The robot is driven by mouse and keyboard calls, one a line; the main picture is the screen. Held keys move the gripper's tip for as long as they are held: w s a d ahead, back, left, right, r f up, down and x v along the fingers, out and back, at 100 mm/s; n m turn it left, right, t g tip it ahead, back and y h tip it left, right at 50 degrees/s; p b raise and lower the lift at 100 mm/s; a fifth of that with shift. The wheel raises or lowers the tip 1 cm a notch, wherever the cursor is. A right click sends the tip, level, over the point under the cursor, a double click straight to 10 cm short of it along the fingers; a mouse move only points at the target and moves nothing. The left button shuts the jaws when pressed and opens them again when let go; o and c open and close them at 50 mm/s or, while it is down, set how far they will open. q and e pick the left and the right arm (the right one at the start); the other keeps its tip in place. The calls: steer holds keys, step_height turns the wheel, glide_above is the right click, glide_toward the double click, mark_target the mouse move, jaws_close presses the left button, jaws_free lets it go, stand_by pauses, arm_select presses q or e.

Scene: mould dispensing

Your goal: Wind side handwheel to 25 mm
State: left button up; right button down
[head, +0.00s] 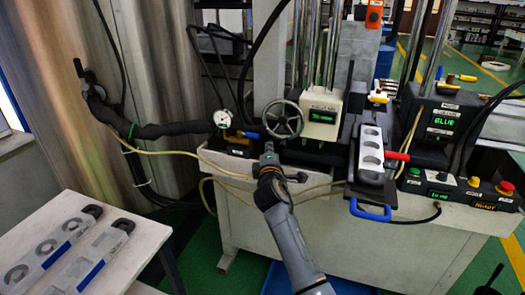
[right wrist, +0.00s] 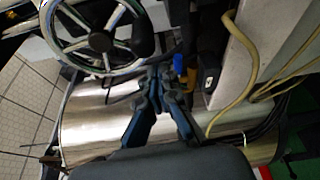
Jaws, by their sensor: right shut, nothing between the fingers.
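The side handwheel (head: 282,119) is a grey spoked wheel on the front of the machine, left of a pale box with a small green display (head: 322,117). The digits on that display are too small to read. My right gripper (head: 268,148) is just below and slightly left of the wheel, shut and empty. In the right wrist view the wheel (right wrist: 103,41) fills the upper left, and the gripper (right wrist: 163,84) points up below and right of it. The fingers look apart from the rim. My left gripper is not in view.
A round gauge (head: 222,118) on a dark pipe is left of the wheel. A mould tray (head: 371,150) with a blue handle and a red-handled lever is on the right. A yellow hose (head: 180,152) crosses the front. A white table (head: 140,240) with moulds is at lower left.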

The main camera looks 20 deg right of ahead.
mark_target(285, 147)
steer(key=shift+s+d+r, duration=0.25)
steer(key=shift+s+d, duration=0.35)
steer(key=shift+d, duration=0.15)
steer(key=n+p, duration=0.1)
steer(key=p, duration=0.3)
steer(key=s+d+n+g+p, duration=0.1)
steer(key=p, duration=0.3)
steer(key=d+r+n+p, duration=0.1)
steer(key=n+p, duration=0.1)
steer(key=p, duration=0.2)
steer(key=shift+s+d+r, duration=0.1)
steer(key=shift+s, duration=0.1)
steer(key=shift+s+d+n+g+p, duration=0.2)
steer(key=shift+n+g+p, duration=0.2)
steer(key=shift+p, duration=0.15)
steer(key=shift+w+f, duration=0.1)
steer(key=shift+f, duration=0.15)
